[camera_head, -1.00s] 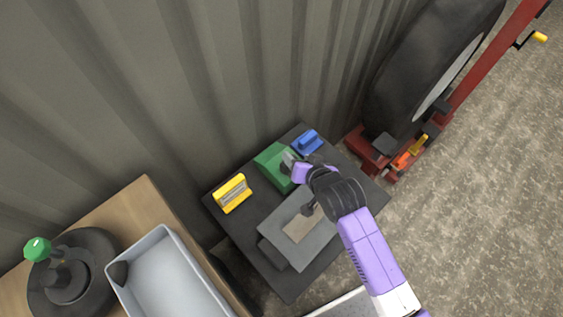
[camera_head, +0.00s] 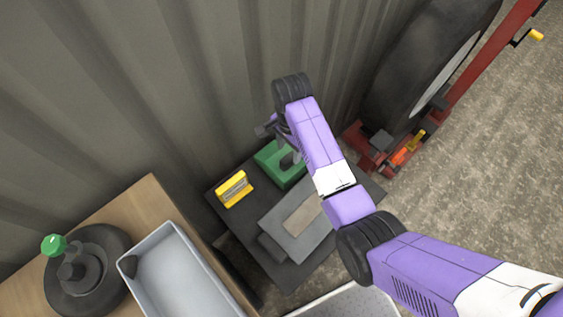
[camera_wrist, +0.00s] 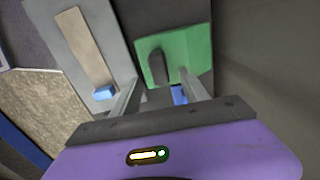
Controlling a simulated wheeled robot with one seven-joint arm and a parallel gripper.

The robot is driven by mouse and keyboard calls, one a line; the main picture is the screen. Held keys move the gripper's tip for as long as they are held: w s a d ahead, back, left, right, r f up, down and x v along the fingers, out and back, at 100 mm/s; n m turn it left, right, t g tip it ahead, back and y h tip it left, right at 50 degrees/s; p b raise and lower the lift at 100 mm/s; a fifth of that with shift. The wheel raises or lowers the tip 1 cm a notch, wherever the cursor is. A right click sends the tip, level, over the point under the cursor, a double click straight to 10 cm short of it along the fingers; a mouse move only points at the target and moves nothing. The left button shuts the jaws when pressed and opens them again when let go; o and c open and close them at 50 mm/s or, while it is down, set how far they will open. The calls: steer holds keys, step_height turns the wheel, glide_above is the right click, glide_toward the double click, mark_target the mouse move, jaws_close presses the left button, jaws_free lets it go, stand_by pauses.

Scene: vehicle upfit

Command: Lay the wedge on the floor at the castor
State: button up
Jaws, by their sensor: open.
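The green block (camera_head: 273,165), which looks like the wedge, sits on the dark table. In the wrist view the green block (camera_wrist: 200,50) has a dark upright grip. My gripper (camera_wrist: 160,80) is open, its two fingers apart with the grip near the gap between them; I cannot tell whether they touch it. In the head view my arm covers part of the block and most of the gripper. The castor cannot be made out clearly; the red base (camera_head: 358,136) under the large tyre, with orange and yellow parts, is at the right.
A yellow piece (camera_head: 234,189) and a grey plate (camera_head: 285,240) are on the table beside the block. A grey bin (camera_head: 158,238) stands on a wooden top at the lower left. The corrugated wall is close behind. Concrete floor (camera_head: 480,190) is free at right.

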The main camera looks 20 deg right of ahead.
mark_target(288, 157)
steer(key=shift+s+a+f, duration=0.1)
steer(key=shift+a+f, duration=0.05)
steer(key=shift+f, duration=3.05)
jaws_close()
steer(key=shift+r+p, duration=0.15)
steer(key=shift+p, duration=0.15)
